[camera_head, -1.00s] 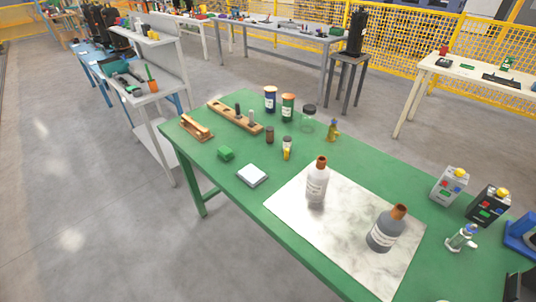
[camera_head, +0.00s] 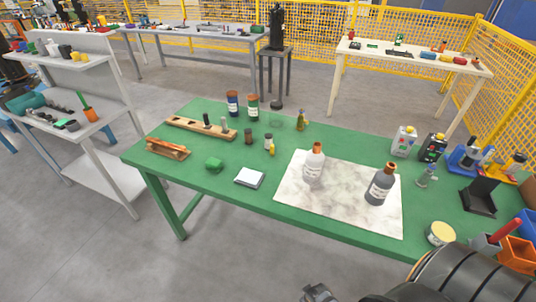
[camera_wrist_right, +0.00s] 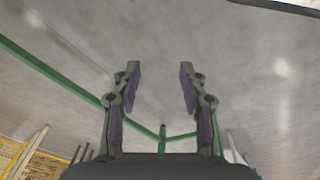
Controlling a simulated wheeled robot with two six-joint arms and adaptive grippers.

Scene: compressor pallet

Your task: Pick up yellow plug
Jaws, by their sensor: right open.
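I cannot tell for sure which thing is the yellow plug. A small yellow piece (camera_head: 272,149) stands on the green table by a small vial. Small yellow pieces (camera_head: 76,56) also lie on the top shelf of the grey rack at the left. My right gripper (camera_wrist_right: 160,75) is open and empty in the right wrist view, with the floor and green table frame beyond it. In the head view, a grey part of it shows at the bottom edge, in front of the table and away from these pieces. My left gripper is not in view.
Floor is open at the left front.

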